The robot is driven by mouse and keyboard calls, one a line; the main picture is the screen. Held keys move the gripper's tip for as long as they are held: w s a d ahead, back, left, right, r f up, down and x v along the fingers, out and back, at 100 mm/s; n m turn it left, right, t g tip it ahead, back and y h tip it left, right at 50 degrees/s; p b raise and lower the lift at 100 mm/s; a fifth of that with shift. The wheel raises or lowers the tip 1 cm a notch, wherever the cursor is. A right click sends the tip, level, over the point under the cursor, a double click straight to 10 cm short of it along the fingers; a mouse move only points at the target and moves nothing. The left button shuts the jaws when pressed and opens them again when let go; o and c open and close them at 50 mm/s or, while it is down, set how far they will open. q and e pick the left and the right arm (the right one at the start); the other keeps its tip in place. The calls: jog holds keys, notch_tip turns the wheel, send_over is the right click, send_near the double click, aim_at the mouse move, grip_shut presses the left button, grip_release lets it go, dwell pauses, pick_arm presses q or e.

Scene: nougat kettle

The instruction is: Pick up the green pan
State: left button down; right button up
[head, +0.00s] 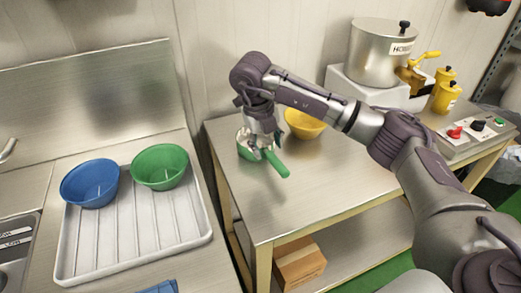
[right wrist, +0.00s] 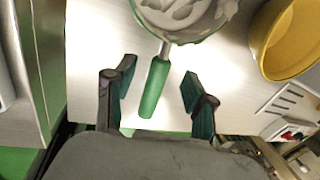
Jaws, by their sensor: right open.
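The green pan (head: 247,153) sits on the metal table, with its green handle (head: 277,165) pointing to the lower right. In the right wrist view the pan's bowl (right wrist: 180,14) is at the top, cut by the frame edge, with a pale mixture in it. Its green handle (right wrist: 154,92) runs down the picture. My right gripper (head: 262,140) is over the pan and partly hides it in the head view. In the right wrist view the open right gripper (right wrist: 159,78) has a finger on each side of the handle, with gaps. Contact height cannot be told. My left gripper is not in view.
A yellow bowl (head: 305,123) stands close to the right of the pan. A kettle (head: 382,52), yellow containers (head: 445,92) and a control panel (head: 475,132) are farther right. Blue (head: 90,183) and green (head: 160,167) bowls stand on the drainer at left. The front tabletop is clear.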

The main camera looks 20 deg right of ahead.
aim_at(270, 152)
jog(key=f, duration=0.2)
jog(key=d+f+p, duration=0.1)
jog(key=f, duration=0.1)
jog(key=shift+f, duration=0.1)
grip_shut()
